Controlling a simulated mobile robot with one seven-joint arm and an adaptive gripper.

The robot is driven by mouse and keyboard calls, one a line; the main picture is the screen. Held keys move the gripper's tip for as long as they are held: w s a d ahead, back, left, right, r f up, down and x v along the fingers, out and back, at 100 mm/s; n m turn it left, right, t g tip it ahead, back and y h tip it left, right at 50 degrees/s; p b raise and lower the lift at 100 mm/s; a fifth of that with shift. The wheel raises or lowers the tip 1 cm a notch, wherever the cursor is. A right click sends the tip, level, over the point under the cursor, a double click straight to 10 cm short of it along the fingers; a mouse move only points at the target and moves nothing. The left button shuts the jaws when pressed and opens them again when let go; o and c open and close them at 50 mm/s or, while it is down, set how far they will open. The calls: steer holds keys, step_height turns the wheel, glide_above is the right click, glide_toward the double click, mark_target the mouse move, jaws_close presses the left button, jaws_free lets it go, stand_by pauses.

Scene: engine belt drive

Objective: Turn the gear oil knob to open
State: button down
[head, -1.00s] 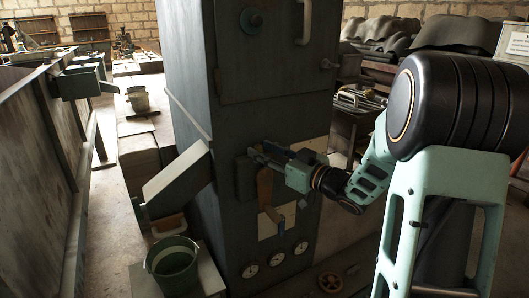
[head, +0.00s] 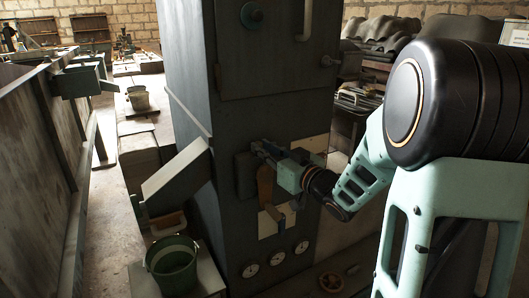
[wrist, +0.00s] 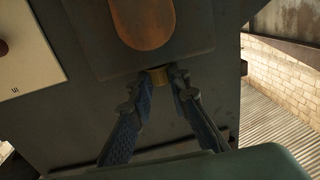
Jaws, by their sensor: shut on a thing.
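My gripper (head: 267,151) reaches in from the right to the front of the dark grey machine cabinet (head: 190,70). In the wrist view its two blue ribbed fingers (wrist: 162,78) converge and are shut on a small brass knob (wrist: 161,74). The knob sits just under the lower edge of a dark raised box (wrist: 200,35). Most of the knob is hidden by the fingertips, and I see no marking for its turn position. In the head view the knob is hidden by my gripper.
A rounded orange-brown piece (head: 265,185) is close to the gripper on the cabinet front, also in the wrist view (wrist: 143,22). Several gauges (head: 276,258) are below. A sloping chute (head: 175,175) juts left above a green bucket (head: 172,262). A handwheel (head: 331,282) is low right.

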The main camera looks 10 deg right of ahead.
steer(key=m+h+b, duration=0.1)
steer(key=h+b, duration=0.1)
steer(key=m+t+h+b, duration=0.1)
steer(key=h+b, duration=0.1)
steer(key=a+m+h+b, duration=0.1)
steer(key=b, duration=0.1)
steer(key=shift+s+f+m+t+h, duration=0.15)
steer(key=shift+f+m+t+h, duration=0.15)
steer(key=shift+h, duration=0.1)
steer(key=shift+r+m+h+b, duration=0.1)
steer(key=shift+m+h+b, duration=0.2)
steer(key=shift+b, duration=0.2)
steer(key=shift+r+h+b, duration=0.1)
steer(key=shift+h+b, duration=0.2)
steer(key=c, duration=1.8)
jaws_free()
steer(key=shift+d+r+p, duration=0.1)
steer(key=shift+r+p, duration=0.1)
steer(key=shift+p, duration=0.25)
steer(key=shift+d+y+p, duration=0.1)
steer(key=shift+y+p, duration=0.5)
steer(key=shift+p, duration=0.2)
